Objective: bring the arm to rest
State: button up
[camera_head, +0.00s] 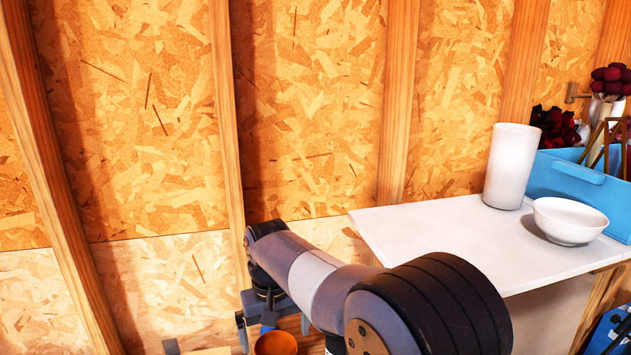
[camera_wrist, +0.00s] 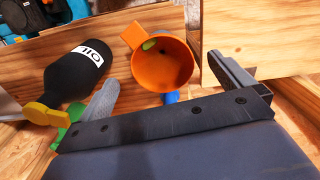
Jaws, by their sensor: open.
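My arm (camera_head: 315,280) reaches left across the head view, bent, with its wrist hanging down beside the plywood wall. My gripper (camera_wrist: 162,72) shows in the wrist view with its two grey fingers spread wide and nothing held between them. An orange cup (camera_wrist: 148,78) with a stubby handle lies beyond the fingers, between them in the picture, apparently below. It also shows in the head view (camera_head: 275,344) under my wrist. The fingertips are hard to make out in the head view.
A black oil bottle (camera_wrist: 72,76) with a yellow cap lies left of the left finger. Wooden boards (camera_wrist: 262,45) stand close to the right finger. A white table (camera_head: 430,228) holds a white cylinder (camera_head: 508,165) and a bowl (camera_head: 570,220); a blue bin (camera_head: 575,188) stands behind.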

notch_tip(320, 180, down, 7)
jog(key=shift+f, duration=0.1)
notch_tip(320, 180, up, 6)
jog(key=p, duration=0.4)
jog(key=shift+f, duration=0.15)
jog(key=shift+d, duration=0.1)
